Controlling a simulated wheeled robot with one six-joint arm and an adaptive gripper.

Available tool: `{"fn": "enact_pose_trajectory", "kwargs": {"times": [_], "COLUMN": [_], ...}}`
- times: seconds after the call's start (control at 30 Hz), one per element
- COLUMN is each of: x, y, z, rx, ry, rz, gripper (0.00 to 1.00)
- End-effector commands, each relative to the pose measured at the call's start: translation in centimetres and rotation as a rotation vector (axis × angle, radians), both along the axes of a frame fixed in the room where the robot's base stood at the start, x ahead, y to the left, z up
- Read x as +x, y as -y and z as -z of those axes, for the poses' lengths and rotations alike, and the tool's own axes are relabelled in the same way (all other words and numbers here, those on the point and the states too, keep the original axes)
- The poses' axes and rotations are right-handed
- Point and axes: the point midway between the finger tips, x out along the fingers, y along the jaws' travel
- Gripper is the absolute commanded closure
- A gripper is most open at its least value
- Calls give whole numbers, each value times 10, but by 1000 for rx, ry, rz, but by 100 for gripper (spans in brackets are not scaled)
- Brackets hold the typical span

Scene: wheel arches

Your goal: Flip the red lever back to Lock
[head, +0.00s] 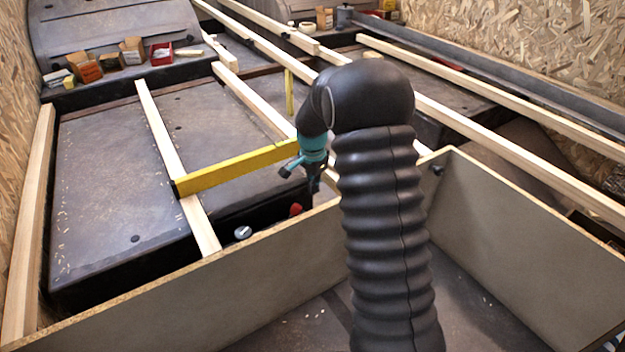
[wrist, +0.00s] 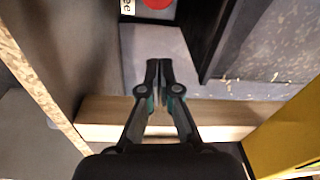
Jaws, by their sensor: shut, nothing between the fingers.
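A small red part (head: 296,209), likely the lever, shows low behind the panel edge, just left of and below my gripper (head: 315,186) in the head view. In the wrist view a rounded red part (wrist: 158,3) is cut off by the top edge. A white label (wrist: 127,7) beside it shows only the letters "ee". My gripper (wrist: 159,62) is shut and empty, its fingertips apart from the red part. The lever's full shape and its Lock mark are out of view.
A yellow bar (head: 238,168) lies across a wooden batten (head: 165,140) left of my gripper. A panel edge (head: 150,280) runs in front. A silver round part (head: 243,232) sits left of the red part. Small boxes (head: 132,50) stand at the back left.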

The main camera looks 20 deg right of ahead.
Motion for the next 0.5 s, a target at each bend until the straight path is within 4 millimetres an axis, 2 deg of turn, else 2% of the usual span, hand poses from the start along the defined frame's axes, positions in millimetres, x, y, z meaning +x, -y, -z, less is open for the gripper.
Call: {"fn": "enact_pose_trajectory", "kwargs": {"times": [0.03, 0.23, 0.5], "x": [0, 2, -10], "y": [1, 2, -27], "z": [12, 48, 36], "rx": [0, 1, 0], "ry": [-3, -4, 1], "rz": [0, 0, -2], "gripper": [100, 100, 100]}}
